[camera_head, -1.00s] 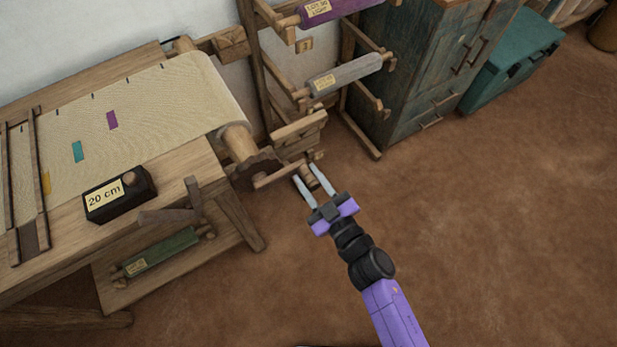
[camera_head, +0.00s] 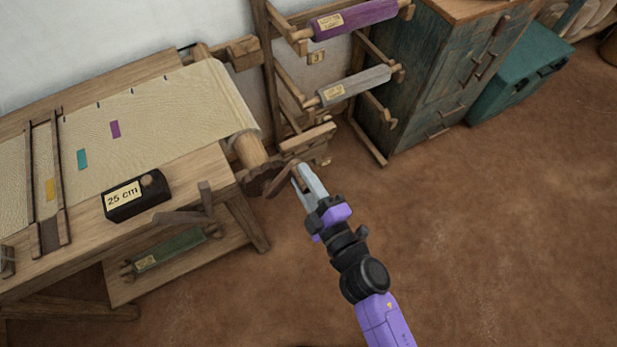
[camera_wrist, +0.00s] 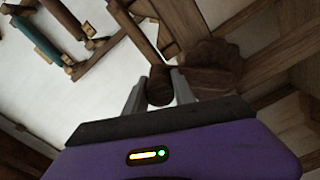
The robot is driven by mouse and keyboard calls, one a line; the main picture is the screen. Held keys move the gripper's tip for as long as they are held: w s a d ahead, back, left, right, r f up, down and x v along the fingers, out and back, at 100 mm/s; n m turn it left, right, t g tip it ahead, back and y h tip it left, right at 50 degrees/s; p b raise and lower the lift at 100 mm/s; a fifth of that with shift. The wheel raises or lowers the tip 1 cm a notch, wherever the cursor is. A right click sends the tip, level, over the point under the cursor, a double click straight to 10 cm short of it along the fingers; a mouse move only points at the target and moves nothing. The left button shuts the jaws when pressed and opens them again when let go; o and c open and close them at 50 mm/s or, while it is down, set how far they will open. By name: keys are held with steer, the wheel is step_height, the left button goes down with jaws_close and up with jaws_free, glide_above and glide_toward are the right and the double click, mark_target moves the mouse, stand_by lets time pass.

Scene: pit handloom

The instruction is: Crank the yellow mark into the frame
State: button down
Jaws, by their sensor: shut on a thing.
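The yellow mark (camera_head: 50,189) on the cream cloth (camera_head: 180,112) lies between the two dark bars of the frame (camera_head: 62,200), close to the right bar. My gripper (camera_head: 301,174) is shut on the crank handle (camera_wrist: 160,86) at the end of the cloth roller (camera_head: 249,151). In the wrist view the handle sits between both fingers. The toothed wheel (camera_wrist: 214,66) is just behind it. The black counter box (camera_head: 137,196) on the loom reads 25 cm.
A teal mark (camera_head: 82,159) and a purple mark (camera_head: 115,129) lie right of the frame. A wooden lever (camera_head: 190,215) stands near the counter. A roll rack (camera_head: 285,80) and cabinet (camera_head: 440,75) stand behind. Floor (camera_head: 480,240) at right is clear.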

steer(key=shift+s+a+r+n, duration=0.2)
steer(key=shift+a+r+n, duration=0.05)
steer(key=shift+n, duration=0.15)
steer(key=c, duration=1.1)
jaws_free()
steer(key=shift+o, duration=0.2)
steer(key=b+v, duration=0.1)
steer(key=v, duration=0.6)
steer(key=shift+s+d, duration=0.25)
steer(key=shift+s, duration=0.1)
